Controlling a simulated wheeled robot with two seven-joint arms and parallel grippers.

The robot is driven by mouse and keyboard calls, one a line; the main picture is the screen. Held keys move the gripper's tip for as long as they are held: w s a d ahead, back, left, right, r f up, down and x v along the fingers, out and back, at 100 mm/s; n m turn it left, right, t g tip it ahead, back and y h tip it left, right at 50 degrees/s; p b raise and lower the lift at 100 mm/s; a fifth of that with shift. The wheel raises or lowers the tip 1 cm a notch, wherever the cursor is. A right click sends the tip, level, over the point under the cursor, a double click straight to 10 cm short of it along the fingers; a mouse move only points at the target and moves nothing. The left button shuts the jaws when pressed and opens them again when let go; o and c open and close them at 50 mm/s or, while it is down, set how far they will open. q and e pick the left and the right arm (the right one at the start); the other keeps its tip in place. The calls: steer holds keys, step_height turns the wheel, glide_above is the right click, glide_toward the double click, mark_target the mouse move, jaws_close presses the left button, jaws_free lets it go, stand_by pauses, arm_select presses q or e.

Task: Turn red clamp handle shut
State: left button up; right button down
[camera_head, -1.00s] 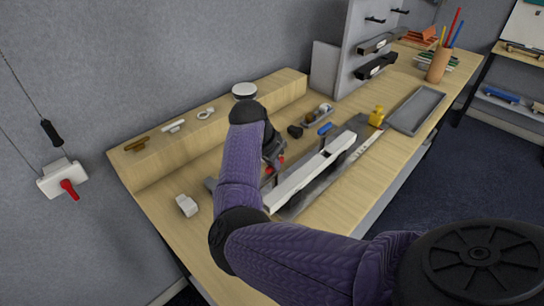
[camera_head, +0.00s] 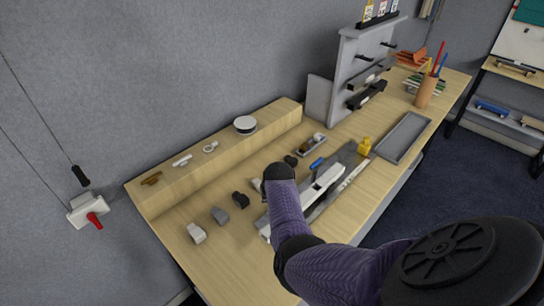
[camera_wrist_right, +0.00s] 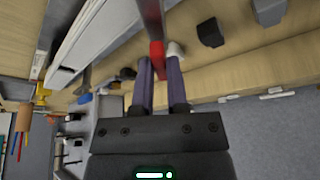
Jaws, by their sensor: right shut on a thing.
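My right gripper (camera_wrist_right: 162,80) is shut on the red clamp handle (camera_wrist_right: 157,54), which shows between its two purple fingers in the right wrist view. A dark reddish bar (camera_wrist_right: 150,14) runs up from the handle to the top edge of that view. In the head view my right forearm and wrist come in from the lower right and hide the handle and fingers. A long white piece (camera_head: 322,184) lies on the table beside the wrist; it also shows in the wrist view (camera_wrist_right: 90,42). My left gripper is in neither view.
Small dark and pale blocks (camera_head: 219,215) stand left of my wrist. A wooden ledge (camera_head: 222,150) runs along the wall. A grey tray (camera_head: 402,138) and a yellow object (camera_head: 364,146) are farther right. A white wall box (camera_head: 86,208) with a red lever hangs at the left.

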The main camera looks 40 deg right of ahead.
steer(key=shift+d+r+n+y+p, duration=0.15)
steer(key=shift+n+y+p, duration=0.2)
steer(key=shift+n, duration=0.55)
steer(key=shift+d+n+y, duration=0.1)
steer(key=shift+n+y, duration=0.15)
steer(key=shift+n, duration=0.65)
steer(key=shift+d+n+t+y, duration=0.1)
steer(key=shift+n+t+y, duration=0.45)
steer(key=shift+n, duration=1.05)
steer(key=c, duration=0.6)
jaws_free()
steer(key=shift+g, duration=0.25)
steer(key=shift+c, duration=0.2)
steer(key=p+v, duration=0.6)
steer(key=v, duration=0.3)
steer(key=shift+s+d+r, duration=0.15)
steer(key=shift+s+r, duration=0.1)
steer(key=shift+r, duration=0.05)
